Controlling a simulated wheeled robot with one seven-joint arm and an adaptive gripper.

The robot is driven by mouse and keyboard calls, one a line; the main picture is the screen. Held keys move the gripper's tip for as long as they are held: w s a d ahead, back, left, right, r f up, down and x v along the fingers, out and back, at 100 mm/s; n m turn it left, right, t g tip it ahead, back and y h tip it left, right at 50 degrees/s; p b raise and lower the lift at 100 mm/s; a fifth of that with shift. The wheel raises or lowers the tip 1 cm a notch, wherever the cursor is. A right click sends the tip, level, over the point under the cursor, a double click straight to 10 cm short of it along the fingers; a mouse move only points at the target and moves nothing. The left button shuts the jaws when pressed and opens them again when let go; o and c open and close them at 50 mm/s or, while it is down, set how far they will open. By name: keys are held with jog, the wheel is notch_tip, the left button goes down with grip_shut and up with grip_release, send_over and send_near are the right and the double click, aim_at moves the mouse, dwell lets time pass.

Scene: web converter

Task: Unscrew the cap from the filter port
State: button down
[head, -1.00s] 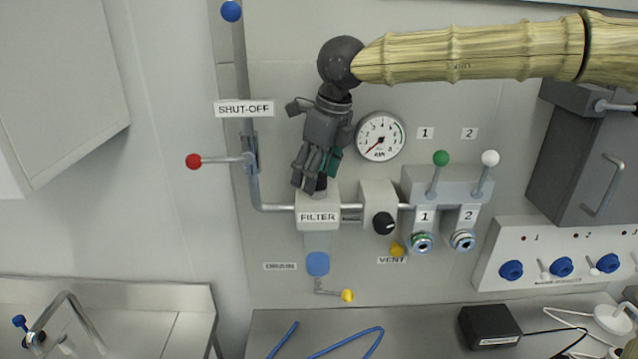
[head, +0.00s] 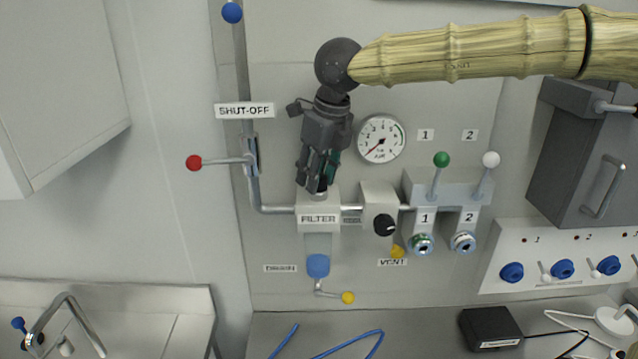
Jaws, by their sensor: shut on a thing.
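The filter unit (head: 318,221) is a pale block labelled FILTER on the wall pipe, with a clear bowl and a blue bottom below it. A dark cap (head: 319,187) sits at the top of the block, mostly hidden by the fingers. My gripper (head: 318,186) reaches down from above and is shut on the cap, its fingers close around it. I cannot tell whether the cap is still seated on the port.
A pressure gauge (head: 381,138) is close to the right of my gripper. The red-knobbed shut-off lever (head: 222,161) stands out at left. A regulator with a black knob (head: 384,225) and two levers (head: 438,177) are to the right. A yellow-tipped drain lever (head: 347,297) is below.

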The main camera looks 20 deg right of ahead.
jog(key=shift+r+n+p, duration=0.15)
jog(key=shift+n+p, duration=0.15)
jog(key=shift+p, duration=0.1)
jog(key=shift+f+n, duration=0.2)
jog(key=shift+n, duration=0.3)
jog(key=shift+n+g+y, duration=0.3)
jog(key=shift+n+y, duration=0.1)
jog(key=shift+n, duration=0.7)
jog(key=shift+n+g, duration=0.3)
jog(key=shift+n, duration=1.4)
jog(key=shift+r, duration=0.25)
jog(key=shift+s+a+r, duration=0.1)
jog(key=shift+r, duration=1.25)
